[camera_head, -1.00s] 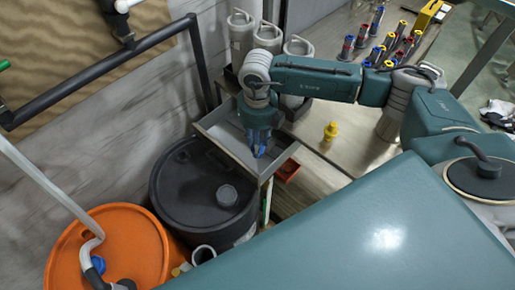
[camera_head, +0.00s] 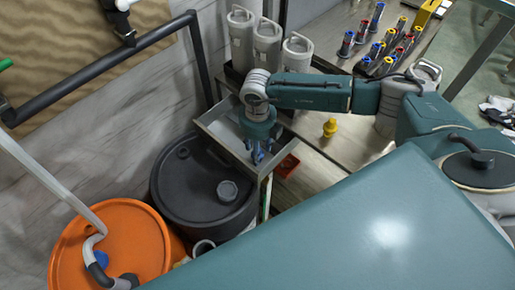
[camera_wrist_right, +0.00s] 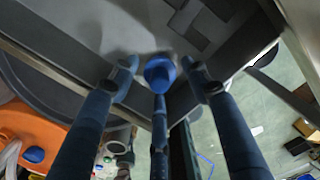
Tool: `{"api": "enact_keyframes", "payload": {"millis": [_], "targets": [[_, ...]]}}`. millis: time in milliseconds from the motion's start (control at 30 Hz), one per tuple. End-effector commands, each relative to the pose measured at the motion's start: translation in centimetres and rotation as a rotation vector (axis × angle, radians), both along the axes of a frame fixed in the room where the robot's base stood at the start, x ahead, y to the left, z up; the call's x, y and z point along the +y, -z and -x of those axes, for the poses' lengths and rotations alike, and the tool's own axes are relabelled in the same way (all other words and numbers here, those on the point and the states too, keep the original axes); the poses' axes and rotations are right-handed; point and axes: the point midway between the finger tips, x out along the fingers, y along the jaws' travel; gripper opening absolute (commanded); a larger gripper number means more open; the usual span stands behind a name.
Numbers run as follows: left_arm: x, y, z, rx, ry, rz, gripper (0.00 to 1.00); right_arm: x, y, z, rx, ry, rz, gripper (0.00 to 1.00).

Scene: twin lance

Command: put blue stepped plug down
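The blue stepped plug (camera_wrist_right: 160,72) shows in the right wrist view as a rounded blue piece over the grey tray (camera_wrist_right: 75,52). My right gripper (camera_wrist_right: 158,68) has its fingers spread around the plug, with visible gaps at the left and right fingertips. The middle finger overlaps the plug's near side, so I cannot tell whether it touches. In the head view my right gripper (camera_head: 257,155) points down inside the grey tray (camera_head: 222,137), and the plug cannot be told apart from the blue fingers. My left gripper is not in view.
A black drum (camera_head: 190,190) and an orange drum (camera_head: 120,245) stand below and left of the tray. Grey canisters (camera_head: 267,45) stand behind it. A red bin (camera_head: 288,166) and a yellow plug (camera_head: 330,127) are to its right. Several colored cylinders (camera_head: 388,45) stand farther back.

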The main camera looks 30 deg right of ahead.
Motion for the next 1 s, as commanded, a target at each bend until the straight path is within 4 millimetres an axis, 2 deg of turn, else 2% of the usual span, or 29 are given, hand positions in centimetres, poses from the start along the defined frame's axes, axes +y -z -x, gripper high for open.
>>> {"api": "enact_keyframes", "payload": {"millis": [367, 433, 800, 1000], "targets": [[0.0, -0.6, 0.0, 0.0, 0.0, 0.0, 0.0, 0.0, -0.7, 0.0, -0.001, 0.0, 0.0, 0.51], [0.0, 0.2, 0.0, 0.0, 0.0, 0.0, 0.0, 0.0, -1.2, -0.1, -0.003, 0.0, -0.001, 0.51], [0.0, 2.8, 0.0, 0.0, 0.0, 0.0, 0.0, 0.1, -8.8, -0.1, -0.005, 0.0, -0.001, 0.51], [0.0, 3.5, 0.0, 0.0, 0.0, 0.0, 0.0, 0.1, -11.6, 0.0, -0.004, 0.0, -0.001, 0.51]]}}
